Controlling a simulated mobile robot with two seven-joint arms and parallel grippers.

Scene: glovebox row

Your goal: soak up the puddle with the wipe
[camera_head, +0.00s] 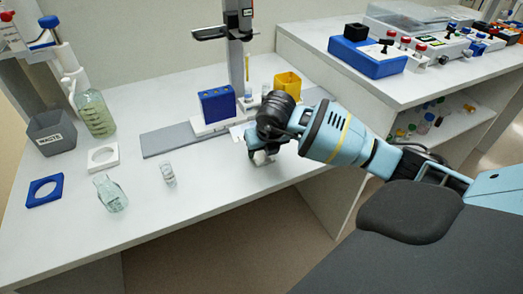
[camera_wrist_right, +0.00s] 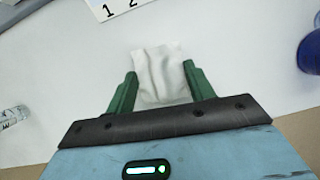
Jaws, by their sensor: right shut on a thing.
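My right gripper (camera_head: 261,153) is low over the white bench top, right of the middle of the head view. In the right wrist view its green fingers (camera_wrist_right: 158,76) are shut on a crumpled white wipe (camera_wrist_right: 160,84). The wipe sticks out beyond the fingertips toward the bench. A small white bit of the wipe (camera_head: 262,159) shows below the gripper in the head view. I cannot tell whether it touches the bench. I cannot make out a puddle in either view. My left gripper is not in view.
A clear vial (camera_head: 168,175), a glass flask (camera_head: 111,194), a blue ring holder (camera_head: 45,191), a white ring holder (camera_head: 103,158) and a waste bin (camera_head: 53,133) stand left. A blue box (camera_head: 217,106) and a yellow box (camera_head: 287,82) stand behind. The front middle bench is clear.

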